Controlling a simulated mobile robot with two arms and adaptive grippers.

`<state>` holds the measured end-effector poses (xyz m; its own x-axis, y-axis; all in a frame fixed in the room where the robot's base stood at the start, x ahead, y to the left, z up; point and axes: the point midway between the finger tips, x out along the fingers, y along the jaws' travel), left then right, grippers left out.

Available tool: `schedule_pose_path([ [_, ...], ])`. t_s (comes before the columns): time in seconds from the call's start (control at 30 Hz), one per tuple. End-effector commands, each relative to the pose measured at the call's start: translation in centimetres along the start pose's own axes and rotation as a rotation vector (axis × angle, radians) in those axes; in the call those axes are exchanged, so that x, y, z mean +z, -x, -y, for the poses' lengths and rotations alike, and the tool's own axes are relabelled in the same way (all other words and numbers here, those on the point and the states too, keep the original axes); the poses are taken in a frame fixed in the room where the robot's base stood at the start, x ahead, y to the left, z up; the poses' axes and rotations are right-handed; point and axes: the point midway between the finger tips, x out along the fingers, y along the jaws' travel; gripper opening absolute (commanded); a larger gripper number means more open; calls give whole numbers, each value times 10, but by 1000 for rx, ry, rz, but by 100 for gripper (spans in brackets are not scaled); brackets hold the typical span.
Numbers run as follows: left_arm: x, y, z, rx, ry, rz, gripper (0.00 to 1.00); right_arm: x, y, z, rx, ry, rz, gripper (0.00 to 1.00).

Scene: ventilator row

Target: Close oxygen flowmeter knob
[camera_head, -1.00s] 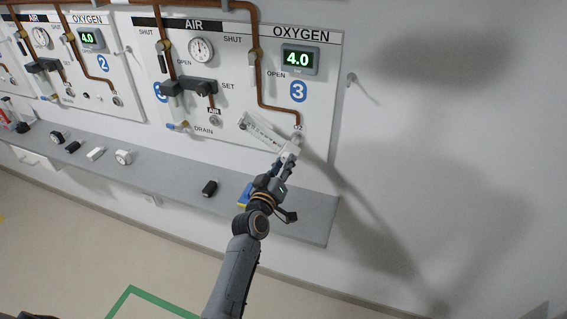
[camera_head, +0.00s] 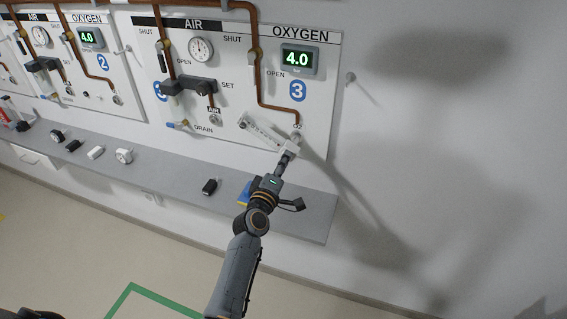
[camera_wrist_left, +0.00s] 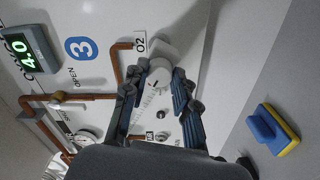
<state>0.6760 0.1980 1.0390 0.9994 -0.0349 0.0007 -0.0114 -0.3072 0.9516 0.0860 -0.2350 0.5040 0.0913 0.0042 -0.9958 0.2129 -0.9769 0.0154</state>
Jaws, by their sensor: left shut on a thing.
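The oxygen flowmeter (camera_head: 262,130) is a clear, tilted tube below the O2 outlet on the panel marked 3. My left gripper (camera_head: 289,151) reaches up to the flowmeter's lower right end. In the left wrist view the left gripper (camera_wrist_left: 160,88) has a finger on either side of the knob and is shut on it. In the head view the fingers and wrist hide most of the knob. My right gripper is not in view.
The oxygen display (camera_head: 298,59) reads 4.0. The wall at the right is mostly bare.

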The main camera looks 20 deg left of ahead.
Motion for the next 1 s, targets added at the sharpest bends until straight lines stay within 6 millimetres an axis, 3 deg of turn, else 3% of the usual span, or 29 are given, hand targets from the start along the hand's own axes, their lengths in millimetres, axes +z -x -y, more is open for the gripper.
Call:
schedule_pose_path([
  [0.5,0,0,0,0,22,-1,0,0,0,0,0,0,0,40],
  [0.53,0,0,0,0,22,-1,30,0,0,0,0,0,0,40],
  [0.63,0,0,0,-1,21,-1,51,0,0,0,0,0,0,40],
  [1.0,0,3,1,-1,20,0,52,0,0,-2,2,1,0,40],
])
